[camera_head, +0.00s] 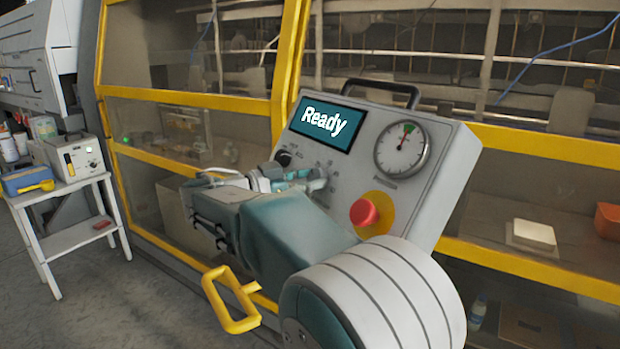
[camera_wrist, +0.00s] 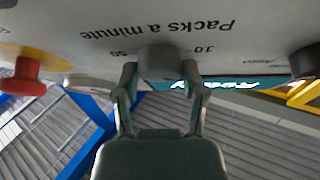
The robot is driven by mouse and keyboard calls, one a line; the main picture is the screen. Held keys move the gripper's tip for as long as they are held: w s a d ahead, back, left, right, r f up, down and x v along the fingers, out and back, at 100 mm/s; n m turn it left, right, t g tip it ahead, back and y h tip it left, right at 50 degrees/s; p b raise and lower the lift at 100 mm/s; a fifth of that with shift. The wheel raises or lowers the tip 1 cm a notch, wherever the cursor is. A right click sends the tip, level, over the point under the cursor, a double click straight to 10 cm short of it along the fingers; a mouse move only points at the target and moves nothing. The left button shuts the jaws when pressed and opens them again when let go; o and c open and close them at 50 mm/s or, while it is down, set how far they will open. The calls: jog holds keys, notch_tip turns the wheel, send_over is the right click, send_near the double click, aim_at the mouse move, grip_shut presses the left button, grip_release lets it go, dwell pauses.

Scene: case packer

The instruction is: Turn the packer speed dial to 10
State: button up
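The packer speed dial (camera_wrist: 160,61) is a grey knob on the control panel (camera_head: 455,185). In the wrist view it appears upside down, beside the words "Packs a minute" and the marks 50 and 10. My gripper (camera_wrist: 160,72) has one finger on each side of the dial, apparently touching it. The dial's pointer cannot be made out. In the head view my gripper (camera_head: 312,182) is at the panel face below the screen, and my arm hides the dial. The screen (camera_head: 325,123) reads "Ready".
A red stop button (camera_head: 364,212) on a yellow base sits right of my gripper. A black knob (camera_head: 284,158) sits left of it, and a round gauge (camera_head: 402,148) is at upper right. A yellow-framed machine stands behind; a small table (camera_head: 75,240) is at left.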

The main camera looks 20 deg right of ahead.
jog(key=shift+n+t, duration=0.3)
jog(key=shift+n, duration=0.1)
jog(key=n+t, duration=0.2)
jog(key=n, duration=0.1)
jog(key=n+t+y, duration=0.1)
jog(key=n+t, duration=0.1)
jog(key=n, duration=0.2)
jog(key=shift+d+r, duration=0.1)
jog(key=shift+d, duration=0.05)
jog(key=shift+n+t+y, duration=0.5)
jog(key=shift+n+t, duration=0.05)
jog(key=shift+n, duration=0.85)
jog(key=shift+n+t+y, duration=0.5)
jog(key=shift+n+t, duration=0.05)
jog(key=shift+n, duration=0.85)
jog(key=shift+f, duration=0.2)
jog(key=o, duration=1.2)
jog(key=shift+c, duration=0.2)
jog(key=v, duration=1.2)
